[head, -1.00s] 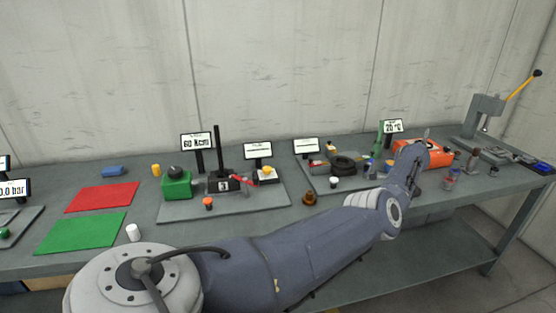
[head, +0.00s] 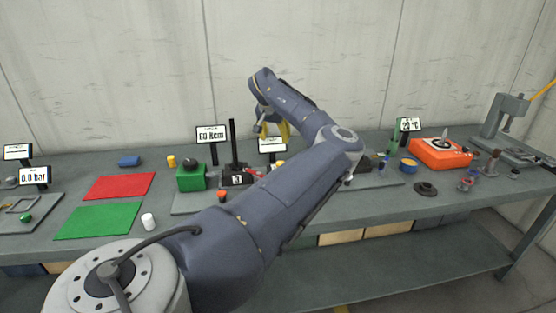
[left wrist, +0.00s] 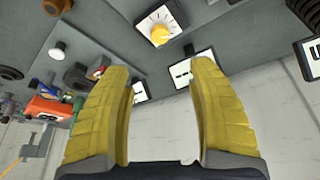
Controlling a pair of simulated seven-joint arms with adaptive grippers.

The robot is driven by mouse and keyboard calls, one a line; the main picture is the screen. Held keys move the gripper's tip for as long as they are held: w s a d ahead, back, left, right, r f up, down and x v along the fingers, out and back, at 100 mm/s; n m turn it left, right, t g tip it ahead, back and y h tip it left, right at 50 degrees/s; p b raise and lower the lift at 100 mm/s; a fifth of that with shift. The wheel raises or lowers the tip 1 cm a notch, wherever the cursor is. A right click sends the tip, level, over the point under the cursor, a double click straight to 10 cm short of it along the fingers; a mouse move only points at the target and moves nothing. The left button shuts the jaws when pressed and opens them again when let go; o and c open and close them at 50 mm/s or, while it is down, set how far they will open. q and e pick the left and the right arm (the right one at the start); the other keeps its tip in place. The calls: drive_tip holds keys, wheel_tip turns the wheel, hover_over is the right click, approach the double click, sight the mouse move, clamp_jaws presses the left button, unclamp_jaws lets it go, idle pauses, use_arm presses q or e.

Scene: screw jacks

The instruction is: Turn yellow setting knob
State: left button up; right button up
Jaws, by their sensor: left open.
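The yellow setting knob (left wrist: 160,34) shows in the left wrist view on a white dial plate (left wrist: 151,17) with dark marks, near the top middle. The plate sits on a dark box. In the head view my arm and the display in front of the gripper hide most of this spot. My left gripper (head: 272,130) has yellow fingers and hangs above and behind the display (head: 272,145). In the left wrist view its two fingers (left wrist: 162,80) are wide apart with nothing between them, and the knob lies beyond the fingertips, apart from them. My right gripper is not in view.
A green box with a black knob (head: 190,175) and a black post stand left of the display. An orange device (head: 440,152) and a press (head: 505,115) stand at the right. Red (head: 119,186) and green (head: 98,220) mats lie at the left. The concrete wall is close behind.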

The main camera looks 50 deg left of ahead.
sight(281, 162)
use_arm(q)
drive_tip(key=x, duration=1.7)
drive_tip(key=shift+f, duration=0.1)
drive_tip(key=shift+c, duration=0.3)
drive_tip(key=c, duration=1.2)
drive_tip(key=shift+n, duration=0.3)
drive_tip(key=shift+n+g+y, duration=0.4)
drive_tip(key=shift+n, duration=0.9)
drive_tip(key=shift+n+g+y, duration=0.4)
drive_tip(key=shift+n, duration=0.9)
clamp_jaws()
drive_tip(key=shift+s, duration=0.1)
